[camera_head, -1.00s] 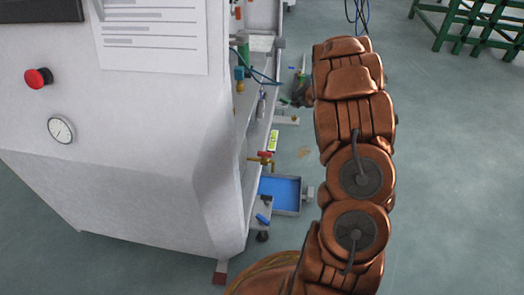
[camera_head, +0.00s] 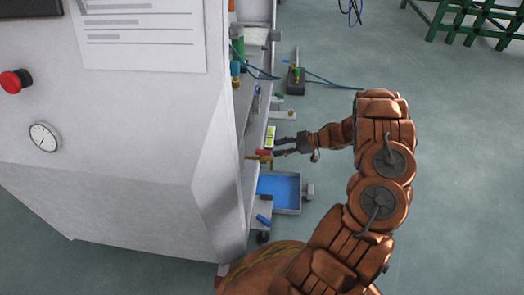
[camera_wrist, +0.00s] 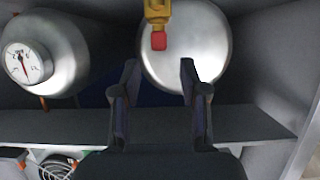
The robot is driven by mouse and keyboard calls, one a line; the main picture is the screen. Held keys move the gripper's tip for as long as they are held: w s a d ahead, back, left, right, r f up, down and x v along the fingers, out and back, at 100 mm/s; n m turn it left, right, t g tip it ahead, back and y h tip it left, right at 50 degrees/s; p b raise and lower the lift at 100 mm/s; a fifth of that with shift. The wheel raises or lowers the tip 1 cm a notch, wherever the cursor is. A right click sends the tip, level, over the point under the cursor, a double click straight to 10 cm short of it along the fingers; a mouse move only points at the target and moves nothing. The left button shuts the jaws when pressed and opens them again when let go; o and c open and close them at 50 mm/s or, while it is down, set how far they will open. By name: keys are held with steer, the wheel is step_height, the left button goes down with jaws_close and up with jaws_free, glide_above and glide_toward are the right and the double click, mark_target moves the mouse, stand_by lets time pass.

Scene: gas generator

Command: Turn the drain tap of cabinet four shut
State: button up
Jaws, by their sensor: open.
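The drain tap has a brass body and a red handle (camera_head: 263,153). It sticks out from the open side of the white cabinet (camera_head: 215,165), above a blue-filled tray. In the wrist view the brass body (camera_wrist: 157,10) is at the top centre, with the red handle end (camera_wrist: 158,41) below it, in front of a silver tank (camera_wrist: 187,45). My gripper (camera_head: 277,146) is open at the cabinet side, its fingers pointing left close to the handle. In the wrist view the open fingers (camera_wrist: 159,75) are empty, below the red end in the picture; I cannot tell whether they touch it.
The tray (camera_head: 297,208) stands below the tap. A shelf edge (camera_wrist: 155,122) crosses the wrist view. A second tank with a gauge (camera_wrist: 25,63) is at left. A small device with a blue cable (camera_head: 296,78) stands on the floor farther back. The floor right of my arm is clear.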

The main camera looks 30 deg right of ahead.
mark_target(264, 151)
steer(key=shift+b+x, duration=1.1)
steer(key=shift+x, duration=2.4)
steer(key=shift+c, duration=0.4)
jaws_close()
